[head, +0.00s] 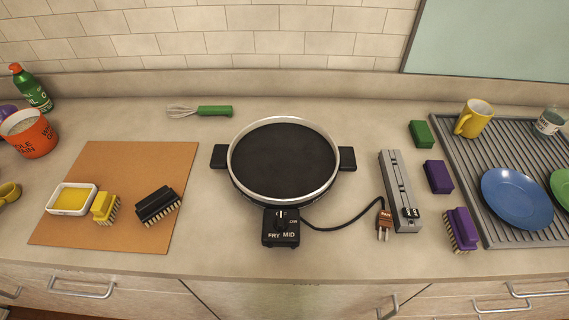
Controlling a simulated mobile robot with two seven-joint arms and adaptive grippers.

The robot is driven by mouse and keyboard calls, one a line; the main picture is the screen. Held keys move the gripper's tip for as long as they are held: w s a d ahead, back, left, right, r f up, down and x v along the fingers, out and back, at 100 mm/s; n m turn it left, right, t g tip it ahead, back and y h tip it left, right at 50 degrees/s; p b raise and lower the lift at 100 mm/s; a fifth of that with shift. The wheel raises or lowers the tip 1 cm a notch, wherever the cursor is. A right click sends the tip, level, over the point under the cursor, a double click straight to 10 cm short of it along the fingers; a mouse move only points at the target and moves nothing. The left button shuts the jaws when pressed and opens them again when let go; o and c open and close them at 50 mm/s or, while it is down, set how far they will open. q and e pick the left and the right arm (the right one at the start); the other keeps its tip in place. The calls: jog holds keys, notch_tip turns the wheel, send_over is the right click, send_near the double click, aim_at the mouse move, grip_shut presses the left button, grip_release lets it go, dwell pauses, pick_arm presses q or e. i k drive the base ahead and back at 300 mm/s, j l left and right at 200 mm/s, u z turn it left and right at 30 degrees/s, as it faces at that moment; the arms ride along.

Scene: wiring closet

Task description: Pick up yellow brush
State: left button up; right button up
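A black brush (157,206) is on the same board to the right of the yellow one. Neither of my grippers shows in the head view.
An electric skillet (283,160) with a cord and plug stands mid-counter. A grey strip (400,190), purple brush (461,230), purple block (438,177) and green block (421,134) lie right, beside a ridged drainer (487,234). An orange container (29,134) stands left. The board's upper part is clear.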

aim_at(104, 207)
jog(key=u, duration=1.45)
